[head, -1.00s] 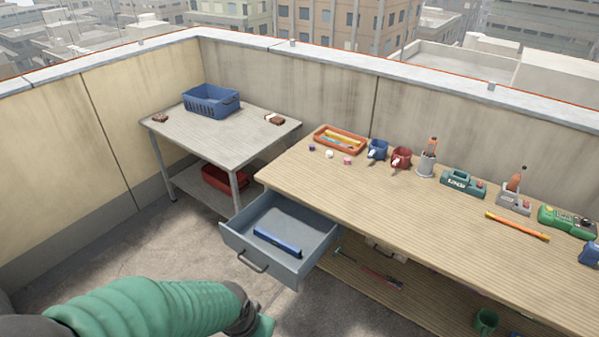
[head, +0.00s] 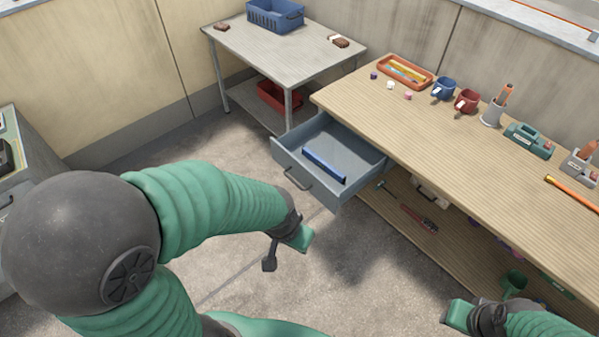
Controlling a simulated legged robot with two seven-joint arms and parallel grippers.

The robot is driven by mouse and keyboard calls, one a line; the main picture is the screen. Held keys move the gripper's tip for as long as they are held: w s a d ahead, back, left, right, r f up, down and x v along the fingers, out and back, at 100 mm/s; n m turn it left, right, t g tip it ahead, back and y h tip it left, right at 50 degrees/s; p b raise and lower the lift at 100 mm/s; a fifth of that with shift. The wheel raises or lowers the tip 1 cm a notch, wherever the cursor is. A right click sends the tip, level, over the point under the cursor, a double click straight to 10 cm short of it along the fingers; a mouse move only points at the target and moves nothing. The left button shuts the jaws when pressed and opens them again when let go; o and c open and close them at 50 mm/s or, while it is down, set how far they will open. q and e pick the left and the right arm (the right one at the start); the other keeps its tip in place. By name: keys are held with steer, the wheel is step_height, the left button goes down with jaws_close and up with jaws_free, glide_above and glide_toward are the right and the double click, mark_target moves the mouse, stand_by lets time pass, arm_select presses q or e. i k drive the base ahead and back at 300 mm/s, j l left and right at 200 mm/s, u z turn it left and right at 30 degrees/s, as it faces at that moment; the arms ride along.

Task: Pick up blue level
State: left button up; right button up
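The blue level (head: 324,165) lies in the open grey drawer (head: 312,190) under the near left end of the wooden workbench. It lies flat on the drawer floor, touching no gripper. My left gripper (head: 286,251) is below the drawer in the picture, apart from it. Its green fingertip and dark finger are spread, with nothing between them. My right gripper (head: 458,314) is at the lower right, in front of the bench. Only one green fingertip shows clearly, so its opening cannot be told.
The wooden workbench (head: 440,130) holds an orange tray (head: 405,71), a blue mug (head: 443,88), a red mug (head: 466,101) and tools. A lower shelf also holds tools. A grey table (head: 285,50) with a blue basket (head: 275,15) stands behind. The floor before the drawer is clear.

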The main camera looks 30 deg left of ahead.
mark_target(332, 171)
steer(key=i+j+u, duration=0.65)
steer(key=i+j, duration=0.2)
steer(key=i+j+u, duration=0.35)
steer(key=i, duration=0.3)
steer(key=l, duration=0.1)
